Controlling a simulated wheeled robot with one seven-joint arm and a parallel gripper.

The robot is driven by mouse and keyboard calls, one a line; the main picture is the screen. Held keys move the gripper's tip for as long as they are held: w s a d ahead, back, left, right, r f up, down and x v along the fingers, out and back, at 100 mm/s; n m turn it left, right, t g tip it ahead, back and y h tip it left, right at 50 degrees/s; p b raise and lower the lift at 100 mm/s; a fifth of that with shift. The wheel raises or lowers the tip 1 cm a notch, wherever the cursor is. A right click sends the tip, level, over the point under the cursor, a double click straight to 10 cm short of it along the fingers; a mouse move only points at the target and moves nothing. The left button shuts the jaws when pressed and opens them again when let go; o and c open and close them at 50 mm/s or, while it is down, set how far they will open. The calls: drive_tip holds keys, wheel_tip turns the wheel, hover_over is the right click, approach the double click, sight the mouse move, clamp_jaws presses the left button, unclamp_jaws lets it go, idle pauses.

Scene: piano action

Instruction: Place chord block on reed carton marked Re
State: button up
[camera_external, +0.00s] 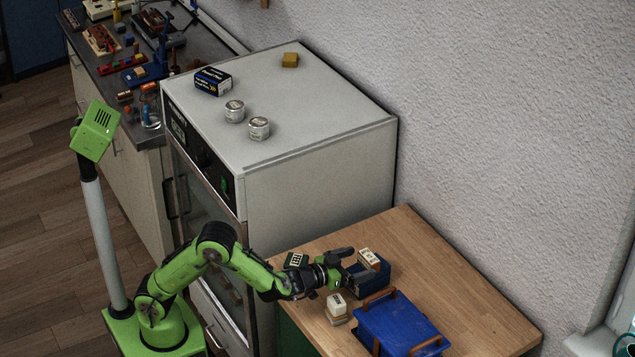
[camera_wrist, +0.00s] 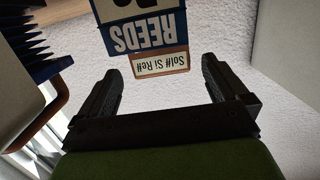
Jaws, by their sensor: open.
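A chord block (camera_external: 368,257) with a cream label and wooden edges rests on top of a blue reed carton (camera_external: 374,280). In the wrist view, which appears upside down, the block (camera_wrist: 160,65) reads "Sol# Si Re#" and touches the carton (camera_wrist: 133,38) marked "REEDS". The carton's larger marking is cut off at the picture edge, so I cannot read it fully. My gripper (camera_external: 356,270) is open, and it also shows in the wrist view (camera_wrist: 162,76). Its fingers are spread to either side of the block's line, with nothing between them.
A blue box with brown handles (camera_external: 398,326) stands close in front of the carton. The wooden tabletop (camera_external: 450,270) is clear on the right. A tall appliance (camera_external: 310,165) stands behind.

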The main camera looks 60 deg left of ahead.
drive_tip(key=s, duration=0.6)
drive_tip(key=s+a+r+n+g+y, duration=0.1)
drive_tip(key=s+a+n+g, duration=0.2)
drive_tip(key=a, duration=0.7)
drive_tip(key=s+a+r+n+g+y, duration=0.1)
drive_tip(key=s+a+g+y, duration=0.15)
drive_tip(key=s+a, duration=0.45)
drive_tip(key=s+a+m+g+h, duration=0.1)
drive_tip(key=s+m+g, duration=0.1)
drive_tip(key=s, duration=0.7)
drive_tip(key=s+a+f+m+g+h, duration=0.1)
drive_tip(key=s+a+m+g+h, duration=0.1)
drive_tip(key=s, duration=0.8)
drive_tip(key=shift+s+a+g, duration=0.15)
drive_tip(key=shift+a+g, duration=0.15)
drive_tip(key=shift+g, duration=0.35)
drive_tip(key=shift+h, duration=0.25)
